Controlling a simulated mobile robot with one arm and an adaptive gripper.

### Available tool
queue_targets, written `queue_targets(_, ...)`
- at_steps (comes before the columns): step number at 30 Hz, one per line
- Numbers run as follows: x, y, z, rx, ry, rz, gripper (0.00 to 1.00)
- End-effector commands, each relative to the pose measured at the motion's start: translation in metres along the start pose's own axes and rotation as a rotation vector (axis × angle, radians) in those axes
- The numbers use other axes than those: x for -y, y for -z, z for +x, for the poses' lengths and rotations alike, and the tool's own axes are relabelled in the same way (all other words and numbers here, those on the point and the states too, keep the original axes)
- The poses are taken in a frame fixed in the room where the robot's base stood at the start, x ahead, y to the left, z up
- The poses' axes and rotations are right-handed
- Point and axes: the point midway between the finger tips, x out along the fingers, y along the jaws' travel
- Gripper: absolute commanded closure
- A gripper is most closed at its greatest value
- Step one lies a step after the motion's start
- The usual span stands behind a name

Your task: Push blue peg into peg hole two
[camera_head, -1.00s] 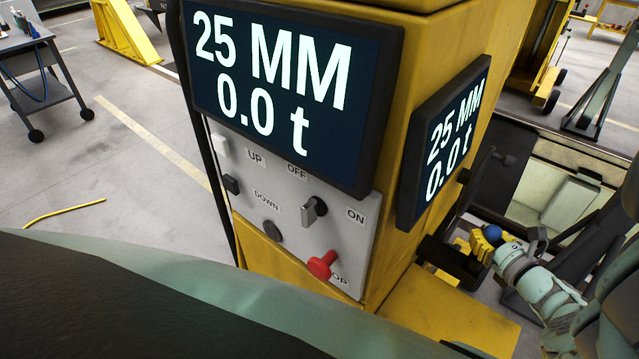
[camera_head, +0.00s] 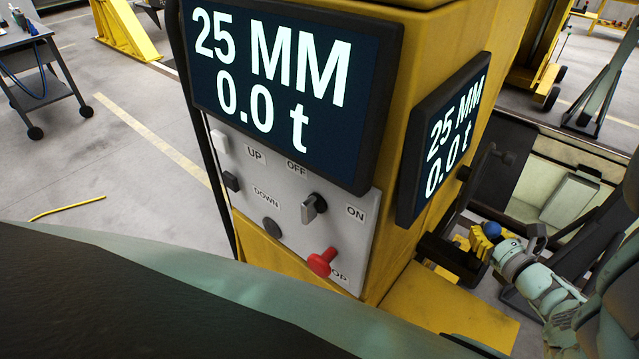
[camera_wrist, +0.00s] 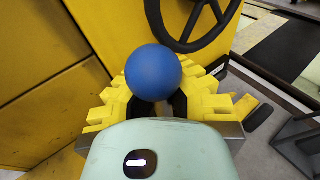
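The blue peg shows as a round blue ball end (camera_wrist: 153,72) in the wrist view, between the yellow fingers of my gripper (camera_wrist: 155,100). The fingers sit on both sides of the ball and appear closed around it. In the head view the blue peg (camera_head: 492,230) is small, at the lower right, at the tip of my gripper (camera_head: 484,240), close to the yellow jack column (camera_head: 440,130).
A black handwheel (camera_wrist: 190,25) is just beyond the gripper in the wrist view. The column carries two displays (camera_head: 290,85) reading 25 MM and 0.0 t, and a grey switch panel (camera_head: 290,205) with a red button (camera_head: 321,262). A cart (camera_head: 35,75) stands far left.

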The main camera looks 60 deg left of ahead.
Motion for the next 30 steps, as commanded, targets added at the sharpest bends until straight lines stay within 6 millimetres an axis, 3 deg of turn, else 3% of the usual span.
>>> queue_targets(30, 0.0, 0.012, 0.003, 0.001, -0.002, -0.001, 1.0)
